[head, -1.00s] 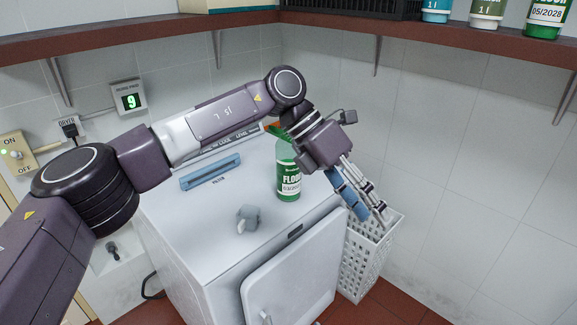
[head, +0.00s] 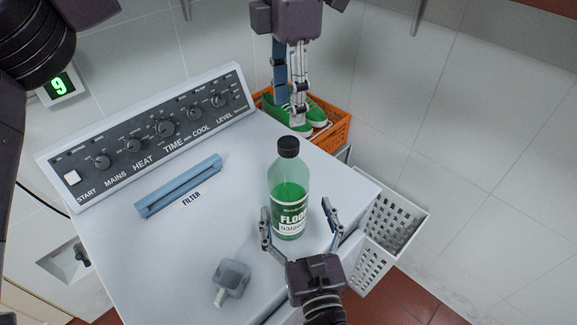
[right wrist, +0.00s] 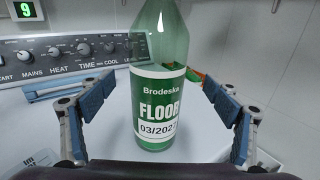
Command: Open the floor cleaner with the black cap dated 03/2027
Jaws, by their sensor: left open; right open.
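The floor cleaner (head: 288,192) is a clear green bottle with a black cap (head: 289,147), standing upright on the dryer top. In the right wrist view the bottle (right wrist: 160,75) shows a label with "FLOOR" and a date reading 03/202-something, its last digit hard to read. My right gripper (head: 301,226) is open, its fingers on either side of the lower bottle, with gaps showing in the right wrist view. My left gripper (head: 290,116) is above and behind the bottle, in front of the orange crate, holding nothing. The cap is on the bottle.
The dryer top (head: 130,250) carries a blue filter handle (head: 180,186) and a small grey object (head: 231,277). The control panel (head: 150,135) stands behind. An orange crate (head: 340,133) with green shoes (head: 300,112) is at the back. A white basket (head: 385,235) is at the right.

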